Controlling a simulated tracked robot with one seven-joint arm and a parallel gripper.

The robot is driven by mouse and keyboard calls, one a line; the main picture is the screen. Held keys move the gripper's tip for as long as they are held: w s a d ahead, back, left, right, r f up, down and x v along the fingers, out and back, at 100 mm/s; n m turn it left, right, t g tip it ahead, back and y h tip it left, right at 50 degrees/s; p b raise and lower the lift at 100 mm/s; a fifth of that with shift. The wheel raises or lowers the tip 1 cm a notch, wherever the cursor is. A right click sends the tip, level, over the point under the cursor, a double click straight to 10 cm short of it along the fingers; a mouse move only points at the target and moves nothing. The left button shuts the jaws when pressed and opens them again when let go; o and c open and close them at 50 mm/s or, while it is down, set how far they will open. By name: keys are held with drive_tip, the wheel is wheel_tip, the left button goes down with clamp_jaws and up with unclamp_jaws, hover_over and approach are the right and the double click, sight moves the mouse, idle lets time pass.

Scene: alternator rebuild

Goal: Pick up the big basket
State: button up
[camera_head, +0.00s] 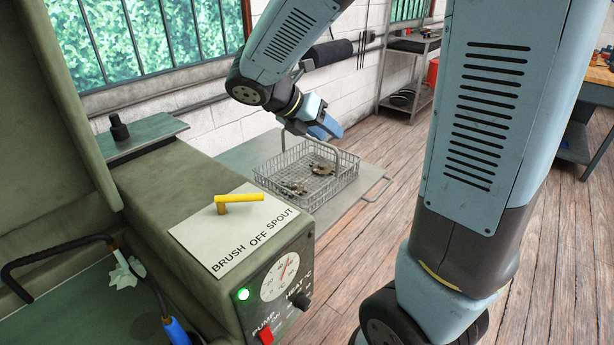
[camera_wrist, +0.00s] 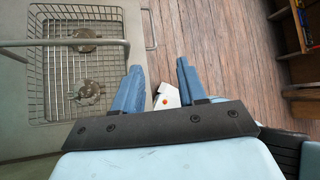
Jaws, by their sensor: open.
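The big wire basket (camera_head: 335,192) stands upright on a grey metal side table, with a raised bar handle arching over it. It holds two metal parts, one (camera_head: 322,167) towards the back and one (camera_head: 293,188) nearer the front. In the wrist view the basket (camera_wrist: 37,85) is at the left, and its handle (camera_wrist: 60,42) crosses above it. My gripper (camera_head: 328,130) is near the top of the handle in the head view.
The grey side table (camera_head: 235,155) adjoins a green washing machine (camera_head: 165,190) with a yellow lever (camera_head: 238,201). A metal shelf rack (camera_head: 408,75) stands by the back wall, and a workbench (camera_head: 600,75) is at the far right. The wooden floor (camera_head: 400,160) right of the table is clear.

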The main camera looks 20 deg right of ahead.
drive_tip(key=w+a+f+n+t+h, duration=0.2)
drive_tip(key=w+a+f+n, duration=0.15)
drive_tip(key=w+n, duration=0.3)
drive_tip(key=n+t+h, duration=0.1)
drive_tip(key=n+t, duration=0.1)
drive_tip(key=n, duration=0.7)
approach(307, 138)
drive_tip(key=shift+m, duration=0.25)
drive_tip(key=x, duration=1.2)
drive_tip(key=shift+d, duration=0.2)
drive_tip(key=shift+f, duration=0.1)
clamp_jaws()
drive_tip(key=shift+s+f, duration=0.1)
